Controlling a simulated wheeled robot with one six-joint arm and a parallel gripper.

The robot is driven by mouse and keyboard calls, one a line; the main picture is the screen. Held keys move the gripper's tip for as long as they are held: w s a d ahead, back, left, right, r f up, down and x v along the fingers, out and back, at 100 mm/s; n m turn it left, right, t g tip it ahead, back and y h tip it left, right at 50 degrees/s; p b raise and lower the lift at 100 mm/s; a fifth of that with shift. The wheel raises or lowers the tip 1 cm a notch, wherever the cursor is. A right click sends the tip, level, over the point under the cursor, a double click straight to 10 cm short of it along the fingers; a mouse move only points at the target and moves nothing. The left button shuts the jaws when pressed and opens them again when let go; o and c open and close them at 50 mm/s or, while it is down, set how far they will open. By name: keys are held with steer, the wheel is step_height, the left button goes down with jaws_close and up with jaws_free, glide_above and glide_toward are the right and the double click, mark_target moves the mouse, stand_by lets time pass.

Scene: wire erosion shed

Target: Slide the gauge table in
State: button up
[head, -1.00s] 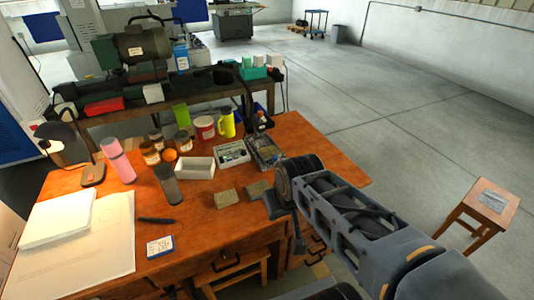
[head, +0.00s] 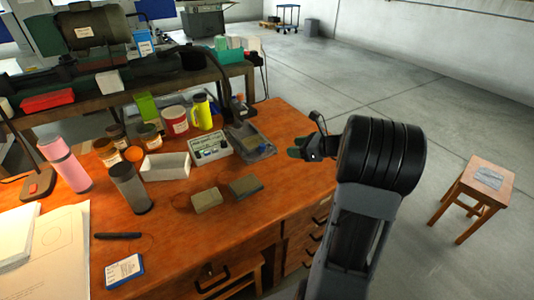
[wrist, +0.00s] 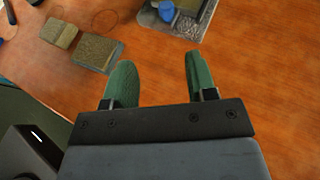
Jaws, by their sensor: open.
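I cannot pick out for certain which thing is the gauge table. The wooden desk (head: 290,180) has drawers with dark handles in its front, which I see only at an angle. On it stands a pale box with a dial-like face (head: 210,148), beside a grey tray with a blue item (head: 262,152). My gripper (head: 303,150) is above the right part of the desk, right of the tray. In the wrist view its green fingers (wrist: 157,78) are apart with only bare wood between them. The tray also shows in the wrist view (wrist: 153,22), beyond the fingertips.
Two brownish blocks (head: 207,200) (head: 245,187) lie left of my gripper.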

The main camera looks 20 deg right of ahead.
steer(key=b, duration=0.1)
glide_toward(256, 143)
steer(key=a, duration=0.1)
steer(key=a+f, duration=0.1)
steer(key=a, duration=0.1)
steer(key=shift+w+a+f, duration=0.25)
steer(key=shift+w+a, duration=0.1)
steer(key=shift+c, duration=0.3)
jaws_close()
